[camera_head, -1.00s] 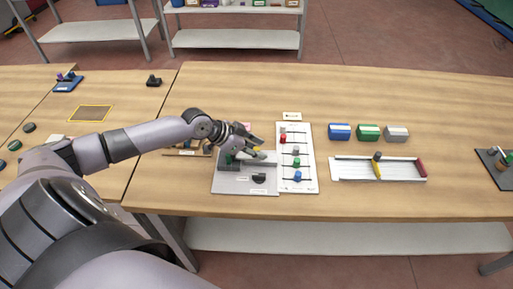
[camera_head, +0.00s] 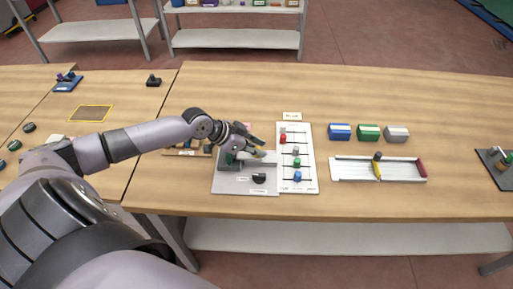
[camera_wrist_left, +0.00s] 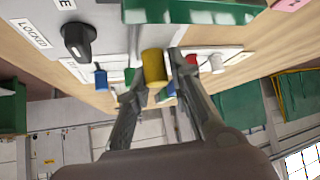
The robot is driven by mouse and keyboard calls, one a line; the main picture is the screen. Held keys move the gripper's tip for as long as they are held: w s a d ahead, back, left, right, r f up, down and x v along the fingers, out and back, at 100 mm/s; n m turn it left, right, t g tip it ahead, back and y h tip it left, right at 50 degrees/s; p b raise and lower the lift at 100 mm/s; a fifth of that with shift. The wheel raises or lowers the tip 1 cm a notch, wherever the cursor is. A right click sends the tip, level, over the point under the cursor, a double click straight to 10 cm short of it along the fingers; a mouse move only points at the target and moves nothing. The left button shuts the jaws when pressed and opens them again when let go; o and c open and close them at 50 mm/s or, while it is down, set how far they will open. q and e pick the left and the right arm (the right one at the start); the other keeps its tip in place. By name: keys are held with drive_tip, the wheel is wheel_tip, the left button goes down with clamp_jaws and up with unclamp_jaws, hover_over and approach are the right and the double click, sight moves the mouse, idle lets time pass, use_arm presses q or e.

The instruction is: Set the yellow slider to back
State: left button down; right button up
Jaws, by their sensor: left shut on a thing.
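The yellow slider knob (camera_wrist_left: 154,68) stands between the two fingers of my left gripper (camera_wrist_left: 152,85) in the left wrist view. The gripper is shut on it. In the head view my left gripper (camera_head: 261,149) is over the grey panel (camera_head: 228,184), near its back right part. A little yellow shows at the fingertips there, and the fingers hide most of the knob and its track. My right gripper is not in view.
A black knob (camera_head: 259,178) sits at the panel's front. Right of the panel is a white board (camera_head: 310,182) with red, grey, green and blue knobs. Blue (camera_head: 340,131), green (camera_head: 368,132) and grey (camera_head: 397,134) blocks stand farther right, behind a white tray (camera_head: 345,178).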

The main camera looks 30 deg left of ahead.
sight(269, 159)
use_arm(q)
drive_tip(key=d, duration=0.1)
drive_tip(key=w+d, duration=0.1)
drive_tip(key=d, duration=0.1)
drive_tip(key=shift+w+d+f+p, duration=0.15)
drive_tip(key=shift+w+d+p, duration=0.1)
drive_tip(key=shift+p, duration=0.05)
drive_tip(key=shift+s, duration=0.1)
drive_tip(key=c, duration=1.8)
unclamp_jaws()
drive_tip(key=shift+o, duration=1.4)
drive_tip(key=shift+d, duration=0.1)
drive_tip(key=shift+a, duration=0.2)
